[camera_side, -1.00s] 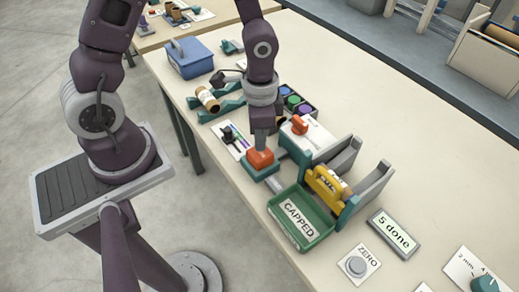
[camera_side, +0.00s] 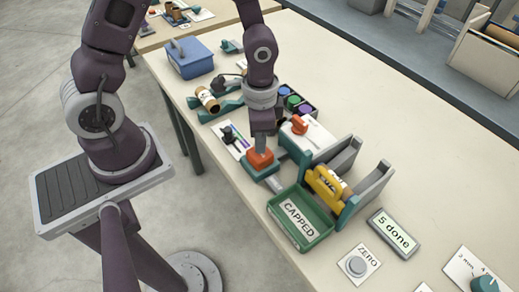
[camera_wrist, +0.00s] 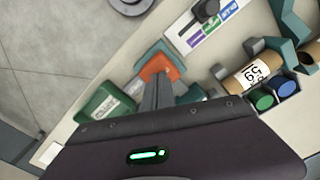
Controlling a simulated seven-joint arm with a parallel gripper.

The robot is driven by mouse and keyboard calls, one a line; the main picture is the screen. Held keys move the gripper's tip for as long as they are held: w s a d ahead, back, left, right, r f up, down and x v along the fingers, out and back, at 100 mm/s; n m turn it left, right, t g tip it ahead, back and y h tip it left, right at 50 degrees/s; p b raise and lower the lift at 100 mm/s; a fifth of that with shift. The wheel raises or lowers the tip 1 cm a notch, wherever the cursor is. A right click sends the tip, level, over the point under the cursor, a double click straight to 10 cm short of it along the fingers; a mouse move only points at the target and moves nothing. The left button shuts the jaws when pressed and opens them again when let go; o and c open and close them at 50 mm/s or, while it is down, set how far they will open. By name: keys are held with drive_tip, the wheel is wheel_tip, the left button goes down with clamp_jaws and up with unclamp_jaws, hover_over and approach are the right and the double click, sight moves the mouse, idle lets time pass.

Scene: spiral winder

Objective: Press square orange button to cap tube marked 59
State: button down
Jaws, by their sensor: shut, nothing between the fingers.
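The square orange button (camera_side: 260,160) sits on a teal base near the table's front edge. My gripper (camera_side: 262,152) is shut and empty, pointing down with its tips at the button's top. In the wrist view the shut fingers (camera_wrist: 158,86) overlap the orange button (camera_wrist: 162,68), seemingly touching it; how far it is pressed cannot be told. The brown tube marked 59 (camera_wrist: 247,77) lies right of the button in the wrist view, near the round coloured caps (camera_wrist: 263,100). No cap on it can be made out.
A green tray labelled CAPPED (camera_side: 301,219) stands right of the button, beside a yellow piece (camera_side: 328,188). A display reads "5 done" (camera_side: 394,233). A selector with colour strips (camera_side: 231,140) is left of the button. Another labelled brown tube (camera_side: 207,99) rests on teal supports.

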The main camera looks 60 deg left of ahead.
drive_tip(key=shift+f, duration=1.4)
drive_tip(key=shift+r, duration=4)
drive_tip(key=shift+a+r, duration=0.1)
drive_tip(key=shift+r, duration=0.3)
drive_tip(key=s+a+r+n+t, duration=0.1)
drive_tip(key=s+r+n+t, duration=0.1)
drive_tip(key=s+r, duration=0.4)
drive_tip(key=s+a+r+n+t, duration=0.1)
drive_tip(key=s+r+n+t, duration=0.2)
drive_tip(key=r, duration=0.9)
drive_tip(key=s+n, duration=0.1)
drive_tip(key=s, duration=0.2)
drive_tip(key=shift+s+a+t, duration=0.15)
drive_tip(key=shift+a+t, duration=0.15)
